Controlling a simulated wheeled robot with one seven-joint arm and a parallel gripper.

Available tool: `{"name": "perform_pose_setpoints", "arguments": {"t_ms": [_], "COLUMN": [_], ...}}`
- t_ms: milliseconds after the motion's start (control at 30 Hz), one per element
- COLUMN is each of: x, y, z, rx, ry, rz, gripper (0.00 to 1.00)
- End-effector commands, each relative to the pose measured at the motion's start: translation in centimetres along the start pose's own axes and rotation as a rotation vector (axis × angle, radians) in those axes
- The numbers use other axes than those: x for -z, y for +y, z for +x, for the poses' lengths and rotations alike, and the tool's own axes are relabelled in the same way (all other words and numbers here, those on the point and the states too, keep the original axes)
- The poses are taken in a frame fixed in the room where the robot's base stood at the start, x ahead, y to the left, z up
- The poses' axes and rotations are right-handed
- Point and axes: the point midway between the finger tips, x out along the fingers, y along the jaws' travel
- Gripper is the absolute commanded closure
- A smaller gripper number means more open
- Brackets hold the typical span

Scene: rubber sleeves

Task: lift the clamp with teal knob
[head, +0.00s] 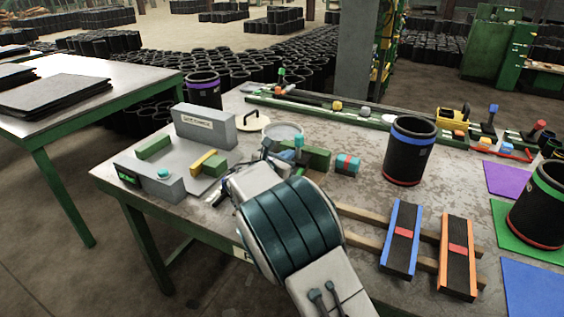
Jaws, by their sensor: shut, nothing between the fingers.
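The clamp's teal knob (298,142) stands up just beyond my wrist, beside a green block (316,157). The clamp's lower body is mostly hidden by my arm and nearby parts. My gripper (268,157) reaches over the table, just left of the knob. It is small and partly hidden behind my own wrist. It is shut with nothing held, and the knob appears apart from it.
A grey fixture (207,128) with green and yellow blocks stands left. A round metal dish (283,131) is behind the gripper. Blue-edged (401,238) and orange-edged (457,257) ramps lie in front.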

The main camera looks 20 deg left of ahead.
Motion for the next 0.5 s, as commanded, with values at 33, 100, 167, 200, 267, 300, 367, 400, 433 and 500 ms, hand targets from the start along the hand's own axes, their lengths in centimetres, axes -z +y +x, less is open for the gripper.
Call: {"name": "perform_pose_setpoints", "arguments": {"t_ms": [33,100,167,200,267,300,367,400,433,500], "x": [0.1,0.0,0.0,0.0,0.0,0.0,0.0,0.0,0.0,-0.3], "y": [0.0,0.0,0.0,0.1,0.1,0.1,0.1,0.1,0.0,-1.7], "z": [0.6,1.2,1.5,1.6,1.7,1.7,1.7,1.7,1.7,1.9], "rx": [0.001,0.000,0.000,-0.001,-0.001,-0.002,-0.001,-0.001,-0.001,0.003], "ry": [0.000,0.000,0.000,0.000,0.001,0.001,0.001,0.001,0.001,0.002], "rz": [-0.001,0.000,-0.001,-0.001,-0.001,-0.001,-0.001,-0.001,-0.001,-0.004], "gripper": [1.00,1.00,1.00,1.00,1.00,1.00,1.00,1.00,1.00,1.00]}}
